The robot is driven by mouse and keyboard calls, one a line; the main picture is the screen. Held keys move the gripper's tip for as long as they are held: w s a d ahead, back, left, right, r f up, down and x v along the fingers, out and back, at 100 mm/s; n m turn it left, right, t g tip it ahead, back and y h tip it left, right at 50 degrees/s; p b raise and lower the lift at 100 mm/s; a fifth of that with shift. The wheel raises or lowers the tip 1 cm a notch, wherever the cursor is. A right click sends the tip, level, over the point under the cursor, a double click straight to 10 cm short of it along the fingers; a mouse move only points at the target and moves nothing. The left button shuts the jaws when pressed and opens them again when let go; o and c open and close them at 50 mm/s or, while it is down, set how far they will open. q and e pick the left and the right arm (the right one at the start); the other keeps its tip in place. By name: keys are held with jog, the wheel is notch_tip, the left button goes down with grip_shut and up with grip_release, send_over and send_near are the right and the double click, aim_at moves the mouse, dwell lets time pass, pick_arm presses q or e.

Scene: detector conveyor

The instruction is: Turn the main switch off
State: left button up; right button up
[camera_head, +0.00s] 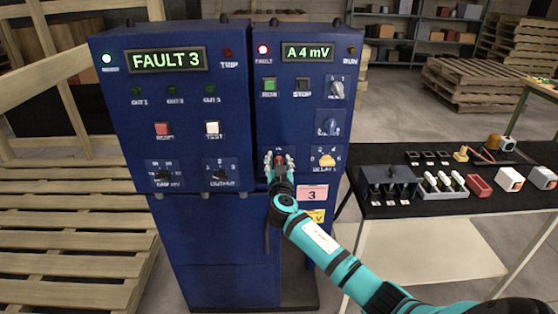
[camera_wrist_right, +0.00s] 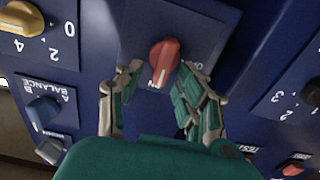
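The main switch is a red rotary knob (camera_wrist_right: 164,58) on a dark square plate on the right-hand blue cabinet (camera_head: 300,120). In the right wrist view its paler pointer end faces the bottom of the picture, near a partly covered white label. In the head view my right gripper (camera_head: 280,160) is in front of it and only a little red shows. My right gripper (camera_wrist_right: 162,76) is open, with one finger on each side of the knob's lower end. Gaps show on both sides; I cannot tell how deep the fingers reach. My left gripper is not in view.
The cabinet display (camera_head: 307,53) reads "A 4 mV", with a lit red FAULT lamp (camera_head: 263,49). A yellow knob (camera_head: 327,160) and a blue knob (camera_head: 329,127) sit close right of my gripper. The left cabinet display (camera_head: 165,60) reads "FAULT 3". A black table (camera_head: 450,204) with parts stands right.

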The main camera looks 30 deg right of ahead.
grip_shut()
dwell(0.3)
jog(key=shift+n, duration=0.4)
jog(key=shift+w+a+n+b, duration=0.15)
jog(key=shift+n+b, duration=0.55)
jog(key=shift+n, duration=0.4)
jog(key=n, duration=0.3)
jog(key=shift+w+a+n+b, duration=0.1)
jog(key=shift+a+n+b, duration=0.1)
jog(key=shift+n+b, duration=0.1)
jog(key=n, duration=0.5)
jog(key=shift+w+a+f, duration=0.2)
jog(key=shift+a, duration=0.05)
jog(key=n, duration=0.4)
jog(key=n+p, duration=0.1)
jog(key=n, duration=0.1)
jog(key=shift+a+f, duration=0.1)
jog(key=shift+f, duration=0.25)
jog(key=shift+n, duration=0.3)
